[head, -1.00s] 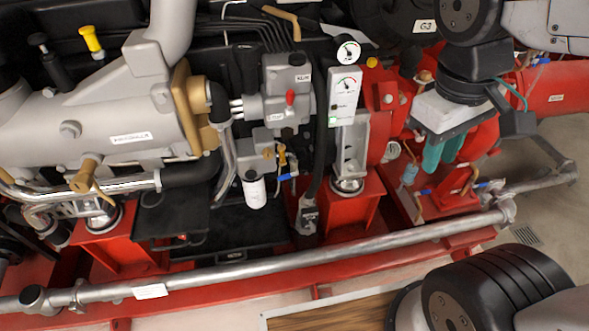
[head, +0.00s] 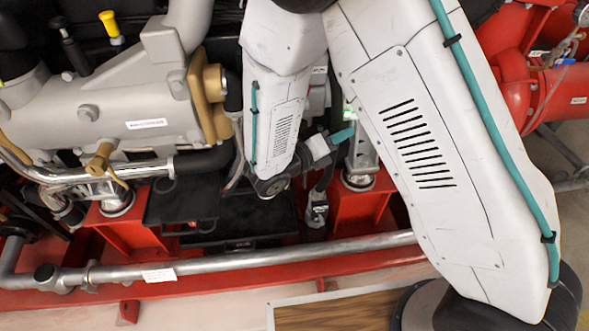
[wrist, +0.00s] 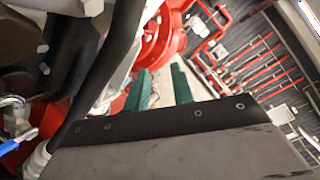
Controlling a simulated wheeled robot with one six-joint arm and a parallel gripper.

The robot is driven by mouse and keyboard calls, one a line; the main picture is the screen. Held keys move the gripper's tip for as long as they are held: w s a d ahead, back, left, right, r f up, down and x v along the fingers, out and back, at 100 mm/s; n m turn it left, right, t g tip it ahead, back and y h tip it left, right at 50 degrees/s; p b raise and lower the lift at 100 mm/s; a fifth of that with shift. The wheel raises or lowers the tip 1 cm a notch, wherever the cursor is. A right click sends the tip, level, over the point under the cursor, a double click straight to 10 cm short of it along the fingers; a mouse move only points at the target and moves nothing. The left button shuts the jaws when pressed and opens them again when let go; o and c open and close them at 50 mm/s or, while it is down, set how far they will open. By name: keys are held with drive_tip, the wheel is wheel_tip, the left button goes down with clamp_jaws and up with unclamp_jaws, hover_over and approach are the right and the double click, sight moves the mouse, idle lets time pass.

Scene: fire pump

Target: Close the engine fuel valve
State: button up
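A small valve with a blue lever (wrist: 18,141) shows at the left edge of the wrist view, next to pale metal fittings. It looks like the engine fuel valve, but no label is readable there. In the head view my arm hides the area beside the engine filter where a blue-handled valve was visible earlier. My gripper (wrist: 160,88) has two teal fingers with a clear gap between them and nothing held. The blue lever is to the left of the fingers, apart from them. In the head view only part of the teal fingers (head: 342,134) shows, by the gauge panel post.
A black hose (wrist: 108,62) runs close beside my gripper in the wrist view. The grey engine manifold (head: 120,115) fills the left of the head view. A long metal pipe (head: 240,257) crosses in front above the red base frame. Red pipework (head: 560,90) stands at right.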

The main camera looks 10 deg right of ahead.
drive_tip(key=a+f+n+t+y, duration=0.4)
drive_tip(key=a+f+n+t, duration=0.15)
drive_tip(key=f+n, duration=0.35)
drive_tip(key=a+f+n+t+y, duration=0.4)
drive_tip(key=a+f+n+y, duration=0.1)
drive_tip(key=a+f+n, duration=0.3)
drive_tip(key=shift+n, duration=0.3)
drive_tip(key=x, duration=0.4)
drive_tip(key=d+f+x, duration=0.1)
drive_tip(key=x, duration=0.2)
drive_tip(key=shift+s, duration=0.15)
clamp_jaws()
